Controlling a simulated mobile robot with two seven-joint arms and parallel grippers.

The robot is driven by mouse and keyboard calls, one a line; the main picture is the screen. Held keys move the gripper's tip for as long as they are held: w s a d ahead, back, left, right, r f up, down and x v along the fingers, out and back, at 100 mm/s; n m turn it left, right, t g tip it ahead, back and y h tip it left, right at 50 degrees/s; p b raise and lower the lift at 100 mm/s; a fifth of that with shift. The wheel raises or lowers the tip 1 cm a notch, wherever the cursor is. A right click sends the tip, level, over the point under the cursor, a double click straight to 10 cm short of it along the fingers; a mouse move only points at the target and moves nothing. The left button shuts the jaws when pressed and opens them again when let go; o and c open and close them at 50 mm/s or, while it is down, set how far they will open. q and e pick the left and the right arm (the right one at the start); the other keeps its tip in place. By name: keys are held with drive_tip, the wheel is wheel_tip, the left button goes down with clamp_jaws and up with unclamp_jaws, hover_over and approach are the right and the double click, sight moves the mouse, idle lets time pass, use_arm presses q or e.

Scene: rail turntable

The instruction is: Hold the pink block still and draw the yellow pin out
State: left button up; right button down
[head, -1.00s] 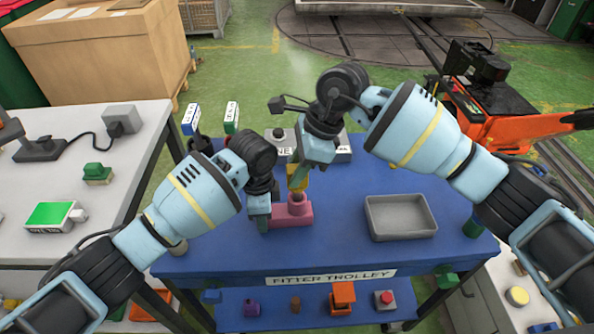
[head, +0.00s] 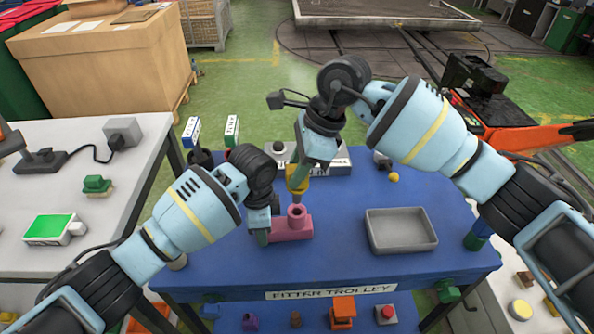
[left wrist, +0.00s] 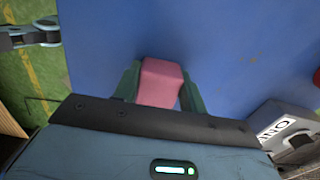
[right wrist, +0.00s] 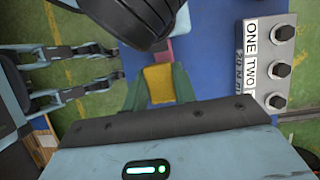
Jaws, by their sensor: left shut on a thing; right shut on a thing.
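The pink block (head: 292,227) sits on the blue trolley top, with a round raised collar whose dark opening shows. My left gripper (head: 266,226) is shut on the block's left end; the left wrist view shows the pink block (left wrist: 160,82) between both fingers. My right gripper (head: 299,177) is shut on the yellow pin (head: 297,185), upright above the collar. The right wrist view shows the yellow pin head (right wrist: 159,84) between the fingers. The pin's narrow lower end shows at the collar's back edge; whether its tip is fully clear, I cannot tell.
A grey tray (head: 401,246) stands to the right of the block on the trolley top. A box with black knobs (right wrist: 270,65) stands at the back. A small yellow ball (head: 393,177) lies at the back right. The blue surface between block and tray is clear.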

use_arm(q)
drive_tip(key=shift+a+f, duration=0.1)
use_arm(e)
drive_tip(key=shift+r, duration=0.15)
drive_tip(key=shift+r, duration=2.45)
use_arm(q)
drive_tip(key=o, duration=1.5)
drive_tip(key=shift+c, duration=0.2)
wheel_tip(320, 180, up, 12)
